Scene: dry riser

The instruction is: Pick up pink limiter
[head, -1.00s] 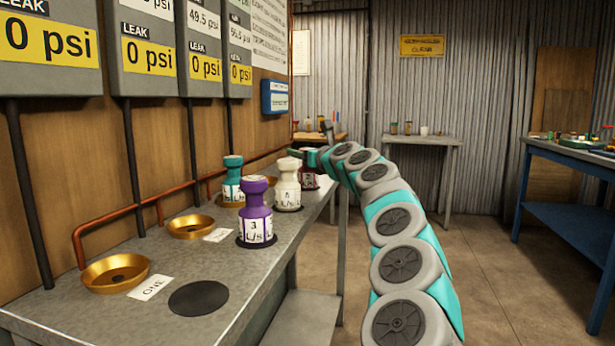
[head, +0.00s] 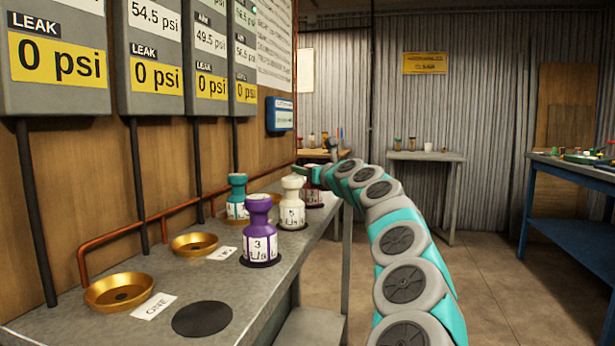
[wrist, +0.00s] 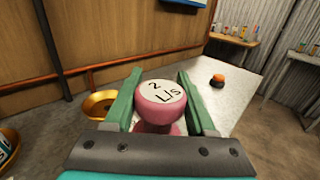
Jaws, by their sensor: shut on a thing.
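The pink limiter (wrist: 160,98) is upright between the two green fingers of my gripper (wrist: 160,84) in the wrist view. Its round top is marked "2 L/s". The fingers are shut on it from both sides. In the head view the pink limiter (head: 313,195) looks dark red and stands at the far end of the grey bench, behind the white limiter. My gripper (head: 312,174) is at its top there, small and partly hidden by my arm. Whether its base touches the bench is unclear.
A white limiter (head: 292,204), a purple limiter (head: 259,228) and a teal limiter (head: 237,198) stand nearby on the bench (head: 255,290). Brass cups (head: 119,292) line the wall side, beside a copper pipe. An orange-and-black knob (wrist: 217,80) sits beyond my gripper.

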